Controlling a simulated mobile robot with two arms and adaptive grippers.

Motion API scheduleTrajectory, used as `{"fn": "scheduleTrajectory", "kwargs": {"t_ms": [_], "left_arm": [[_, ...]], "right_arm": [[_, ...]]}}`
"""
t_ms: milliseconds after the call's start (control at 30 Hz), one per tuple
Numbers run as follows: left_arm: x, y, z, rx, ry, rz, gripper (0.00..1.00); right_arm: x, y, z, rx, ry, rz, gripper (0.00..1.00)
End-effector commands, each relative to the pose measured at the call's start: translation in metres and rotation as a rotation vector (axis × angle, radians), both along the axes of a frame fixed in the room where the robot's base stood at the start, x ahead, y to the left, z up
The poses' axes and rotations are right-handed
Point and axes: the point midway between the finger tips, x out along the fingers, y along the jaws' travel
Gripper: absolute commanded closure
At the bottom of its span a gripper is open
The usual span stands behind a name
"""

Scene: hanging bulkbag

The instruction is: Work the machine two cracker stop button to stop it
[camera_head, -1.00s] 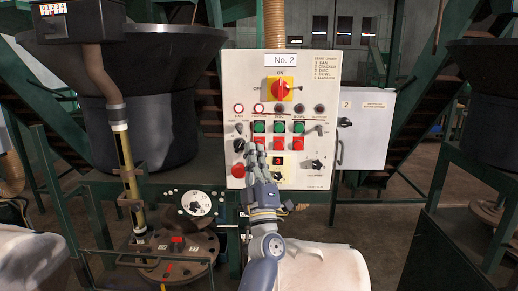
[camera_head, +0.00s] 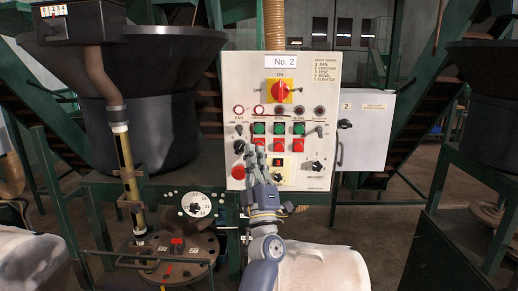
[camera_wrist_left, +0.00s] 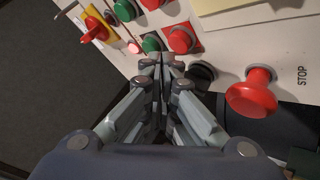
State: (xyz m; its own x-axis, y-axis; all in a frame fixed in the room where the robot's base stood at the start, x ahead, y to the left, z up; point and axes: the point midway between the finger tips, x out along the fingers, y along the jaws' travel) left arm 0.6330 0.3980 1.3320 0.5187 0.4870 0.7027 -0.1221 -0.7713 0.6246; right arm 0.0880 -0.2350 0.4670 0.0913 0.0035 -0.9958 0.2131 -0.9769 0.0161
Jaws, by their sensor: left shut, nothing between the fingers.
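The number 2 control panel (camera_head: 230,85) stands upright in front of me. The cracker stop button, red, is in the left column of paired buttons (camera_head: 260,142), under a green button (camera_head: 260,128). In the left wrist view the red button (camera_wrist_left: 181,38) and green button (camera_wrist_left: 151,42) show just beyond my fingertips. My left gripper (camera_head: 258,150) is shut and empty, its tips just below the red button in the head view. I cannot tell whether they touch the panel. The right gripper is not in view.
A large red mushroom stop button (camera_wrist_left: 252,93) and a black knob (camera_wrist_left: 203,72) are close to my fingers. The red main switch (camera_head: 280,91) sits higher. A grey box (camera_head: 365,130) is right of the panel.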

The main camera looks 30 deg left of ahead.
Motion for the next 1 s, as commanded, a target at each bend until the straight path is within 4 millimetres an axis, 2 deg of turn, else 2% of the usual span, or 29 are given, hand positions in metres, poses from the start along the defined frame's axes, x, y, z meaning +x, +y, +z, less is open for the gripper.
{"fn": "scheduleTrajectory", "kwargs": {"t_ms": [1000], "left_arm": [[0.0084, 0.0053, 0.0001, 0.0, 0.0, 0.0, 1.0]], "right_arm": [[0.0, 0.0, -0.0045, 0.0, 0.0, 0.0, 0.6]]}}
